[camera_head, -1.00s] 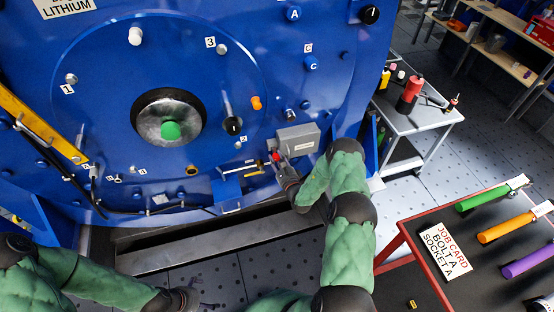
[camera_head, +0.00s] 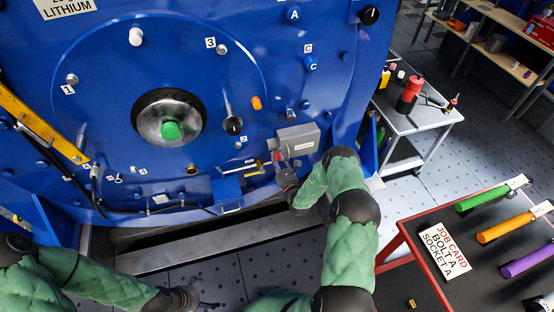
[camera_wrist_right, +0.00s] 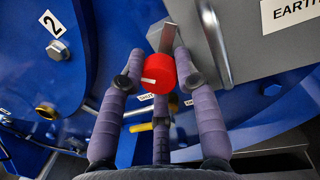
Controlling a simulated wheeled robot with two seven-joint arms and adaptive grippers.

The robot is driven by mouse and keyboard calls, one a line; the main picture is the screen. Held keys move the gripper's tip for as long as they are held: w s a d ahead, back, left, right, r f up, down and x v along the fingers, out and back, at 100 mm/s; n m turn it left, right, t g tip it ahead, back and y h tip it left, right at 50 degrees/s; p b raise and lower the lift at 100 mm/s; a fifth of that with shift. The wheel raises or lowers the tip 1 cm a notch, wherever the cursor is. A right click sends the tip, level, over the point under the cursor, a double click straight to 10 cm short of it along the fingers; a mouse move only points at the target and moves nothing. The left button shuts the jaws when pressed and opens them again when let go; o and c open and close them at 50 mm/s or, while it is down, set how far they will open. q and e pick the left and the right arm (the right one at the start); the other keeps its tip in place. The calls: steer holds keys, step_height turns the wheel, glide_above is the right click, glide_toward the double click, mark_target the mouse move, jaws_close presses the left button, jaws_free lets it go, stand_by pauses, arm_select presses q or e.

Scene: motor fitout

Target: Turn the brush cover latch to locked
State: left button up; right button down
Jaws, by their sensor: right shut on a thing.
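A round red knob (camera_wrist_right: 161,73) with a pale mark on its face shows in the wrist view, with a thin grey metal plate (camera_wrist_right: 168,38) just above it. I take it for the latch's knob; the latch's setting cannot be read. My right gripper (camera_head: 280,163) is shut on it, its purple-grey fingers (camera_wrist_right: 160,85) around the knob. In the head view the knob is small and partly hidden by the gripper, below the grey box (camera_head: 298,139) on the blue motor. My left gripper (camera_head: 200,300) is low at the lower left, away from the motor; its opening is unclear.
The blue motor face (camera_head: 110,110) carries several knobs and bolts near the right gripper. The grey box, partly lettered "EARTH", crowds the gripper's upper right. A red-edged table (camera_head: 405,245) with coloured-handled tools stands at right, a small trolley (camera_head: 425,120) behind it.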

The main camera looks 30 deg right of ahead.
steer(key=m+h, duration=0.1)
steer(key=m, duration=0.9)
steer(key=shift+r+m+h, duration=0.1)
steer(key=shift+m+h, duration=0.2)
steer(key=shift+h, duration=0.1)
steer(key=shift+d, duration=0.1)
steer(key=c, duration=0.9)
jaws_free()
